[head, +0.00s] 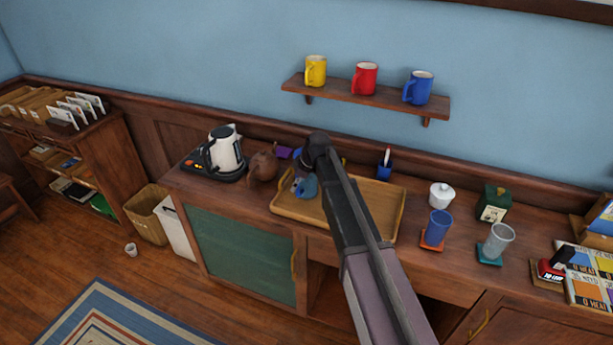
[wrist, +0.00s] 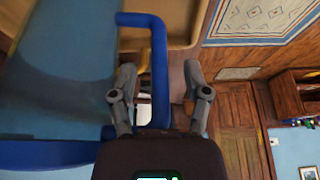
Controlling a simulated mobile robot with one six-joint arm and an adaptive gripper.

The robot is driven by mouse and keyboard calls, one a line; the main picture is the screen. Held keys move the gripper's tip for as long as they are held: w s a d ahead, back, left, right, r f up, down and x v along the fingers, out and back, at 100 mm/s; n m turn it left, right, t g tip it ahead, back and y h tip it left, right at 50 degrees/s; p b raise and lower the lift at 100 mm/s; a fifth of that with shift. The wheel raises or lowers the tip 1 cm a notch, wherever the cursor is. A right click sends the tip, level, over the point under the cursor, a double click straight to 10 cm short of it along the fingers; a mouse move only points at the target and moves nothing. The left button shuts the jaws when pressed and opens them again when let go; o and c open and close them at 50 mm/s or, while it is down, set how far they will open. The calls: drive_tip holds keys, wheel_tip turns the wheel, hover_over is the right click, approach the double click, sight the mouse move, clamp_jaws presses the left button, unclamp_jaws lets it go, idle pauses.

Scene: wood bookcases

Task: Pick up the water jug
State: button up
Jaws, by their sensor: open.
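The water jug (head: 307,188) is a translucent blue vessel on the wooden tray (head: 399,218), partly hidden behind my arm in the head view. In the wrist view the jug's blue body (wrist: 55,85) fills the left side, with its darker blue handle (wrist: 159,60) reaching out to the right. My gripper (wrist: 160,70) is open, with one finger on each side of the handle. I cannot tell whether either finger touches it. In the head view my gripper is mostly hidden at the jug.
A brown teapot (head: 263,166) and an electric kettle (head: 224,151) stand left of the tray. A blue pen cup (head: 385,172) is behind it. A blue tumbler (head: 438,227) and a clear tumbler (head: 498,241) stand to the right. A mug shelf (head: 389,97) hangs above.

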idle(0.3)
clamp_jaws()
drive_tip(key=shift+r, duration=0.15)
idle(0.3)
wheel_tip(320, 180, up, 4)
drive_tip(key=p, duration=0.4)
drive_tip(key=s+d+p, duration=0.1)
drive_tip(key=s+d, duration=0.1)
drive_tip(key=s, duration=1.3)
drive_tip(key=shift+s+d+r, duration=0.2)
drive_tip(key=shift+s+r, duration=0.15)
drive_tip(key=shift+s, duration=0.05)
